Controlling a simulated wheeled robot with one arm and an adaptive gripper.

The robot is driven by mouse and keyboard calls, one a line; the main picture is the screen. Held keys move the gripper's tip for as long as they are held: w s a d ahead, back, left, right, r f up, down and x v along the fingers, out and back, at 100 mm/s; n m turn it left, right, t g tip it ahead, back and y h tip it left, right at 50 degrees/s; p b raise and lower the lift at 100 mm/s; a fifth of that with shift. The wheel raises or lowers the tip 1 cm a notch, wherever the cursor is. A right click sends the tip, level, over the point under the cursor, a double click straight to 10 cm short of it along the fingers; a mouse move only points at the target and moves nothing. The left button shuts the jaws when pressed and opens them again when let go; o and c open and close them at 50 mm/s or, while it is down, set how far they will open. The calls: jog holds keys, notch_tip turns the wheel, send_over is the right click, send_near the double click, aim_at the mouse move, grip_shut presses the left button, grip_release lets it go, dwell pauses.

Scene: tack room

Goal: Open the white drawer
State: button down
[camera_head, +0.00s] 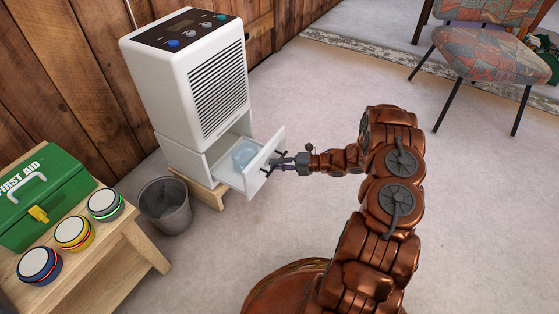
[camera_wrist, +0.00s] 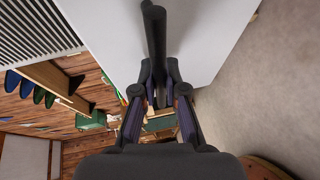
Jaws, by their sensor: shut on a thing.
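The white drawer (camera_head: 262,166) is at the bottom of a white cabinet-like appliance (camera_head: 187,88) with a dark control panel and a slatted front. The drawer stands pulled out, and a pale bluish thing shows inside it. My gripper (camera_head: 279,163) is at the drawer's front, shut on its dark bar handle. In the wrist view the handle (camera_wrist: 154,40) runs between the fingers of my gripper (camera_wrist: 158,88), with the white drawer front (camera_wrist: 205,40) behind it.
The appliance stands on a low wooden base (camera_head: 205,190). A grey bin (camera_head: 165,205) is beside it. A wooden table (camera_head: 105,255) with a green first aid box (camera_head: 45,200) and several round tins is at the left. A patterned chair (camera_head: 490,57) is at the back right. Open floor lies between.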

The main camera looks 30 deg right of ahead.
jog(key=c, duration=1.2)
grip_release()
jog(key=v, duration=1.2)
jog(key=shift+r, duration=0.1)
